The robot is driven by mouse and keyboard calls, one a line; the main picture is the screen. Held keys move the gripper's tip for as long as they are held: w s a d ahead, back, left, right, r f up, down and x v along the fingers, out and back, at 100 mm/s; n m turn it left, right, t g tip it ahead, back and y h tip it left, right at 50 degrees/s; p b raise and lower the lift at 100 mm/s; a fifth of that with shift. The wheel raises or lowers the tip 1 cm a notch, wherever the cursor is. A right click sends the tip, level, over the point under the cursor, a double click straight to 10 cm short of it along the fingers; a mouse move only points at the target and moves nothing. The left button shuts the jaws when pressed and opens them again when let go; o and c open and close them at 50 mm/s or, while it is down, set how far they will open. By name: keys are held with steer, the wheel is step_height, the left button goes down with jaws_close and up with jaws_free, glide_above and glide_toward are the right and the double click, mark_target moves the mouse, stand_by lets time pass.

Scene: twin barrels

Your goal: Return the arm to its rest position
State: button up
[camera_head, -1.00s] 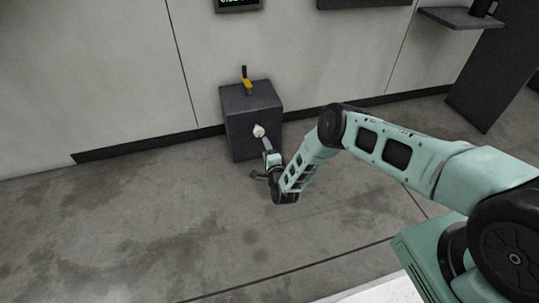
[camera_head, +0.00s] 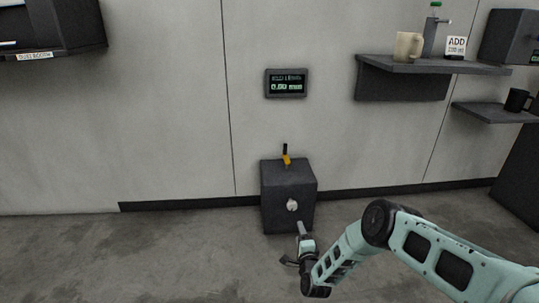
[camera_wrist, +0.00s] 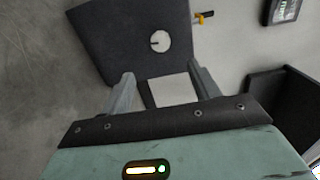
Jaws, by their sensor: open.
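My arm reaches in from the lower right in the head view, bent at the elbow, with my gripper (camera_head: 303,238) low in front of a dark grey box (camera_head: 275,212). In the wrist view my gripper (camera_wrist: 160,88) is open, its two fingers apart with no object seen held between them. The box (camera_wrist: 115,35) lies beyond the fingertips there, with a round white knob (camera_wrist: 160,41) on its face. The knob (camera_head: 292,205) also shows in the head view, just above the gripper. I cannot tell the exact gap between fingers and box.
A yellow lever with a black handle (camera_head: 286,158) stands on the box. A display (camera_head: 286,83) hangs above it. The floor left of the box is clear.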

steer(key=s+a+r+n+g+y, duration=0.1)
steer(key=a+r+n+g+y, duration=0.3)
steer(key=a+r, duration=0.5)
steer(key=a+r+n+g+y, duration=0.1)
steer(key=a+r+n+g, duration=0.2)
steer(key=a+r+n, duration=0.6)
steer(key=s+r+n+g+p, duration=0.1)
steer(key=s+r+n+g, duration=0.25)
steer(key=s+r, duration=0.9)
steer(key=s+d+r+n+g+h, duration=0.25)
steer(key=s+d+r, duration=0.2)
steer(key=s, duration=0.65)
steer(key=s+d+r+n+g+h, duration=0.1)
steer(key=s+d+r+n+g, duration=0.15)
steer(key=s+d, duration=0.6)
steer(key=s+d+r+n+g+h, duration=0.2)
steer(key=s+r+n, duration=0.2)
steer(key=s, duration=1)
step_height(320, 180, up, 38)
steer(key=p, duration=3.9)
steer(key=shift+w, duration=0.1)
